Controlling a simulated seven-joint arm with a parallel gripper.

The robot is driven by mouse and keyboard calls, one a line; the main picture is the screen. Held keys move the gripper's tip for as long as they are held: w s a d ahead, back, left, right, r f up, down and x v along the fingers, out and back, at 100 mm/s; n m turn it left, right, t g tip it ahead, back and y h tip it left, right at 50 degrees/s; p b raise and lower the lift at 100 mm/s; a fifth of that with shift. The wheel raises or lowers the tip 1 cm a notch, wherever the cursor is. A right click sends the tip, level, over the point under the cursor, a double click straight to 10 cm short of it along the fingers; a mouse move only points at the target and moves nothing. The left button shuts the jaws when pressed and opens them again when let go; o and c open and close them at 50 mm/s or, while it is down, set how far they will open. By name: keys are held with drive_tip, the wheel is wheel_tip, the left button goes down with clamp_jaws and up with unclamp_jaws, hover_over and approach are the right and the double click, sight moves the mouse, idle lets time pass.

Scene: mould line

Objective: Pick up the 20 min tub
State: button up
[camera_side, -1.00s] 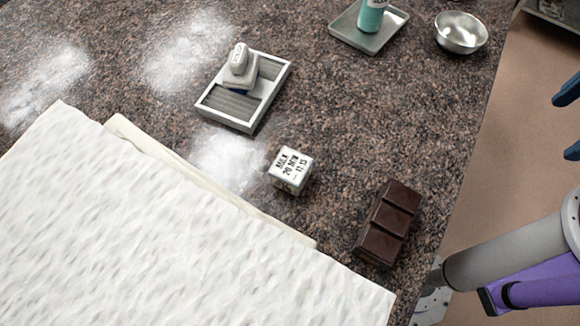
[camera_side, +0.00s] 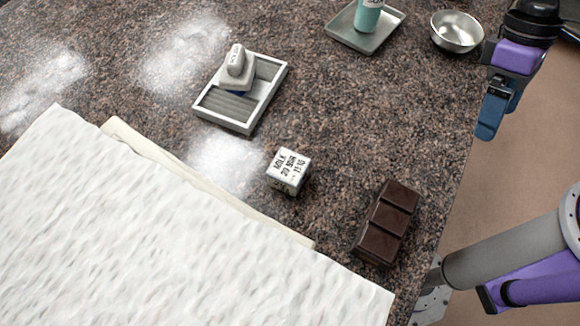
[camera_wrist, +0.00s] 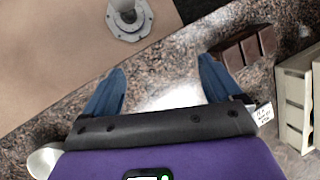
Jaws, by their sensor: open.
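In the wrist view a small white lettered piece (camera_wrist: 264,114), probably the tub, shows partly behind my gripper's body. My gripper (camera_side: 490,128) has blue fingers and is at the counter's right edge in the side view, well to the right of the tub. In the wrist view my gripper (camera_wrist: 162,78) has its fingers wide apart with nothing between them.
The chocolate bar (camera_side: 386,222) lies right of the tub. A grey-white tray (camera_side: 245,125) holding a stamp (camera_side: 237,62) is behind-left. A green tray (camera_side: 340,35) with a teal bottle (camera_side: 369,15) and a metal bowl (camera_side: 457,32) stand at the back. White sheet (camera_side: 150,230) covers the front left.

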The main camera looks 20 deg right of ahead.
drive_tip(key=w+a+f+m+g+y, duration=0.2)
drive_tip(key=w+a+m, duration=0.2)
drive_tip(key=a, duration=0.3)
drive_tip(key=w+a+f+m+g+y, duration=0.1)
drive_tip(key=w+a+m+g+y, duration=0.2)
drive_tip(key=a, duration=0.4)
drive_tip(key=m+y, duration=0.3)
drive_tip(key=m, duration=0.4)
approach(297, 154)
drive_tip(key=shift+w+d+f+g, duration=0.15)
drive_tip(key=shift+w+d+g, duration=0.25)
drive_tip(key=shift+w+d, duration=0.7)
drive_tip(key=shift+a+f+y, duration=0.1)
drive_tip(key=shift+a+y, duration=0.1)
drive_tip(key=shift+y, duration=0.2)
drive_tip(key=x, duration=1.2)
drive_tip(key=shift+w+f, duration=0.1)
drive_tip(key=shift+r+x, duration=0.2)
drive_tip(key=shift+x, duration=2.4)
drive_tip(key=c, duration=1.1)
